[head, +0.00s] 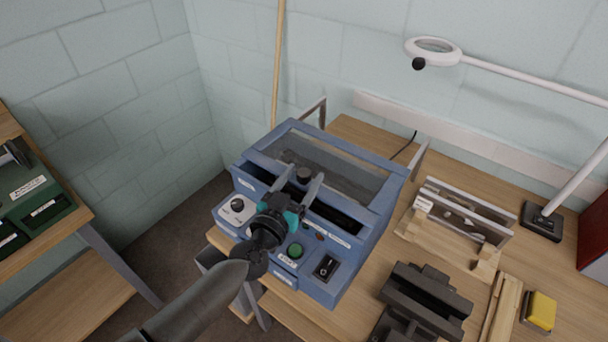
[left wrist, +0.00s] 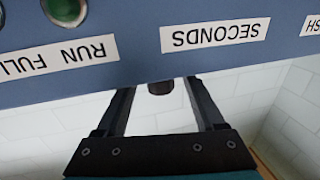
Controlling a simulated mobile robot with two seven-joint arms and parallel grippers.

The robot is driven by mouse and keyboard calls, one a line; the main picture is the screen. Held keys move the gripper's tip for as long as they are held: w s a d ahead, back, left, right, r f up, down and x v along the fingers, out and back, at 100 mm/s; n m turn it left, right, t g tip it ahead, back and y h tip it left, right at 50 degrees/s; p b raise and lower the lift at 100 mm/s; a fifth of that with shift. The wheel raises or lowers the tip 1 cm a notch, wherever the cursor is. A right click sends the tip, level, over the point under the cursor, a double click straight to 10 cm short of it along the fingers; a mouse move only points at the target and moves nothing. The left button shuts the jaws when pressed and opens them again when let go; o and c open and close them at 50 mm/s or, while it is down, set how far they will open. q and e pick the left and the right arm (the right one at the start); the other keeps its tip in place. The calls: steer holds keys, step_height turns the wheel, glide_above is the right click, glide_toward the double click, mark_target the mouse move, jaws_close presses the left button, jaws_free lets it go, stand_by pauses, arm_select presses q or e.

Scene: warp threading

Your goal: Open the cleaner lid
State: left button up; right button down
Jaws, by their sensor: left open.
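The cleaner (head: 362,250) is a blue box-shaped machine on the bench in the middle of the head view. Its lid (head: 345,165) has a blue frame around a clear grey panel and looks down over the top; I cannot tell if it sits fully flush. A dark round knob (head: 304,173) shows at the lid's front. My left gripper (head: 301,181) is open at the front, its fingers on either side of the knob. In the left wrist view the dark knob (left wrist: 160,88) shows between the open fingers (left wrist: 158,98), apart from both. My right gripper is out of view.
The front panel carries a dial (head: 237,205), a green button (head: 295,250) and a black switch (head: 326,267). To the right are a wooden-ended rack (head: 465,212), a dark fixture (head: 425,300), a yellow block (head: 540,310) and a lamp base (head: 541,222). Walls stand behind and left.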

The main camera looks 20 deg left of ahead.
arm_select(q)
steer(key=shift+w+d, duration=0.1)
steer(key=shift+w, duration=0.5)
steer(key=shift+c, duration=0.3)
jaws_close()
stand_by(0.8)
